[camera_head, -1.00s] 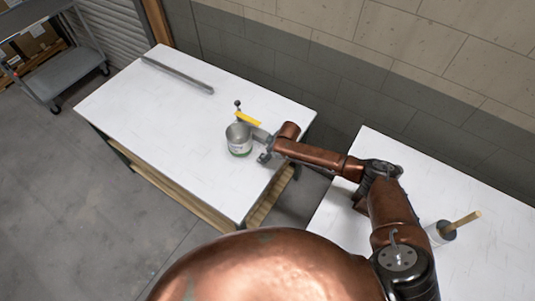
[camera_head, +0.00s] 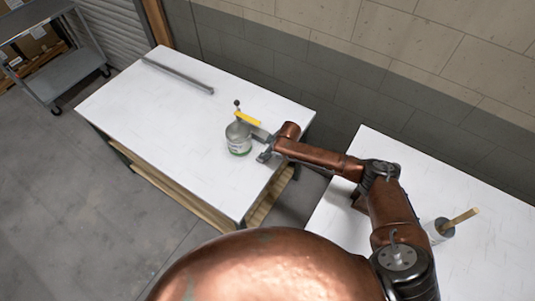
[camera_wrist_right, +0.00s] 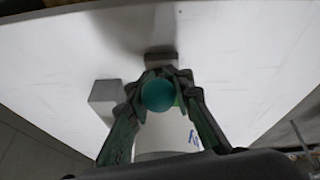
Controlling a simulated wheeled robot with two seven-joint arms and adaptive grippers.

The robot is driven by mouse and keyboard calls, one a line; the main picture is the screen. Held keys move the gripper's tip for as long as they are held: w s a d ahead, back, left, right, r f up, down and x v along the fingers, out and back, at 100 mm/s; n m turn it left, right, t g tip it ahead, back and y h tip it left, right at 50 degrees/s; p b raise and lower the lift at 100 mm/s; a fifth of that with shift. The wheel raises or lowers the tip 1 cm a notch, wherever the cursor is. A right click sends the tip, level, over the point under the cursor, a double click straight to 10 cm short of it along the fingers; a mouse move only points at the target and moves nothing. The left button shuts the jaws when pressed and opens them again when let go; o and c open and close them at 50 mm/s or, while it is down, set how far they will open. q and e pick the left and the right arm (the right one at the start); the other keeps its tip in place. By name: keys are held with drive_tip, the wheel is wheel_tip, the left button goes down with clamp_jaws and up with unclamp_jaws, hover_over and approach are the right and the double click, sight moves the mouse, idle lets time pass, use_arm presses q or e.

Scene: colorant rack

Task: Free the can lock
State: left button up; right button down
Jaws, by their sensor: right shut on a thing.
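A metal can (camera_head: 239,142) with a white and green label stands upright near the right edge of the white table. A yellow lever (camera_head: 247,118) and a small dark knob on a thin stem (camera_head: 237,103) show just behind and above the can. In the right wrist view, my right gripper (camera_wrist_right: 157,92) is shut on a round teal knob (camera_wrist_right: 158,96). A pale cylinder with blue lettering (camera_wrist_right: 170,132) shows behind the fingers. In the head view, my right arm reaches in from the right to the can, and its fingertips are hard to make out. My left gripper is out of view.
A long grey bar (camera_head: 178,74) lies at the back left of the table (camera_head: 150,120). A second white table (camera_head: 340,200) at the right holds a container with a wooden stick (camera_head: 440,231). A grey cart (camera_head: 65,72) stands at the far left.

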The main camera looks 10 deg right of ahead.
drive_tip(key=shift+w+r, duration=0.1)
drive_tip(key=shift+r, duration=0.05)
drive_tip(key=shift+w+a+r+g+h, duration=0.15)
drive_tip(key=shift+a+g+h, duration=0.05)
drive_tip(key=shift+g+h, duration=0.2)
drive_tip(key=shift+w+a+g+h, duration=0.25)
drive_tip(key=shift+w+g+h, duration=0.05)
drive_tip(key=shift+g+h, duration=0.2)
drive_tip(key=g+h+b, duration=0.1)
drive_tip(key=b, duration=0.2)
drive_tip(key=w+a+g+h+b, duration=0.1)
drive_tip(key=b, duration=0.3)
drive_tip(key=shift+g+h, duration=0.3)
drive_tip(key=shift+w+a+r+g+h+b, duration=0.15)
drive_tip(key=shift+r+g+h+b, duration=0.15)
drive_tip(key=shift+b, duration=0.75)
